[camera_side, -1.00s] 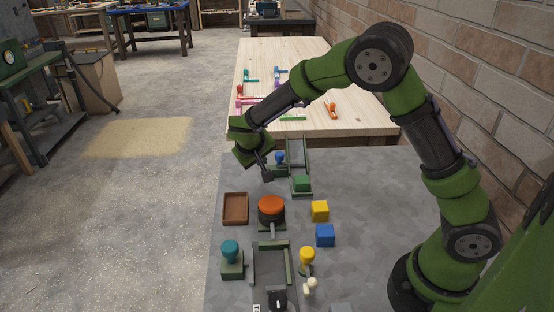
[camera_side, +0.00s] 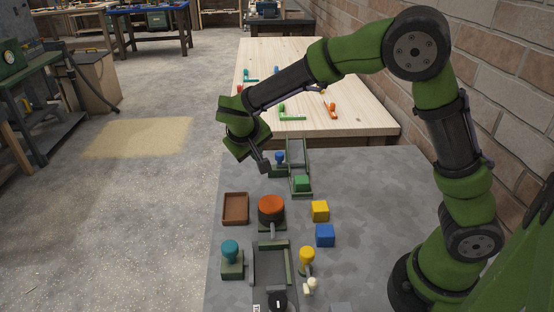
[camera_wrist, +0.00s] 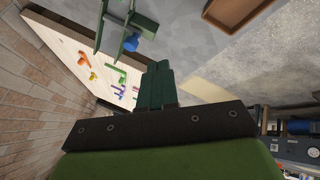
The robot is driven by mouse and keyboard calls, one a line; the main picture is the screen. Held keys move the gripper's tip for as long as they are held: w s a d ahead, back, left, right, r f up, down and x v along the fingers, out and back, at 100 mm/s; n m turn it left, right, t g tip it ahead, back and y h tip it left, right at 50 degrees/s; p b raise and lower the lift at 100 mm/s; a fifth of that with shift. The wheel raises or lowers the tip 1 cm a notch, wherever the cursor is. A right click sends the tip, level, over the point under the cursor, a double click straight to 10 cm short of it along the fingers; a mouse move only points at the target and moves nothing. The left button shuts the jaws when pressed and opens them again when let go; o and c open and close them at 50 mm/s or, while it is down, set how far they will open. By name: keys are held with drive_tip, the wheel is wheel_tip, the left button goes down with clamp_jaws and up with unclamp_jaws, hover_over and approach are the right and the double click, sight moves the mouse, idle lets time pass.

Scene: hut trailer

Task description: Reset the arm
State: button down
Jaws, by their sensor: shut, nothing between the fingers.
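My green and black arm reaches over the grey work table from the right. My gripper (camera_side: 264,168) is shut and empty. It hangs in the air above the far left part of the table, apart from everything there. In the wrist view the closed dark green fingers (camera_wrist: 158,84) show side by side. In the side view a small blue knob (camera_side: 280,157) stands just right of the fingertips, beside the sloped green-framed chute (camera_side: 299,153).
A brown tray (camera_side: 235,222), a round orange-topped button (camera_side: 271,202), a green block (camera_side: 302,183), a yellow cube (camera_side: 320,207) and a blue cube (camera_side: 325,235) are on the table. A teal-knobbed stand (camera_side: 231,252) and a yellow-knobbed piece (camera_side: 307,255) are nearer. A brick wall is right.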

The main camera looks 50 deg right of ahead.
drive_tip(key=s+r+t+y, duration=0.1)
drive_tip(key=s+r+y, duration=0.3)
drive_tip(key=s, duration=0.7)
drive_tip(key=s+r+m+t+y, duration=0.1)
drive_tip(key=s+r+y, duration=0.3)
drive_tip(key=s, duration=0.7)
drive_tip(key=shift+s+a+r+m+t, duration=0.35)
drive_tip(key=shift+r+t, duration=0.45)
drive_tip(key=shift+r, duration=0.4)
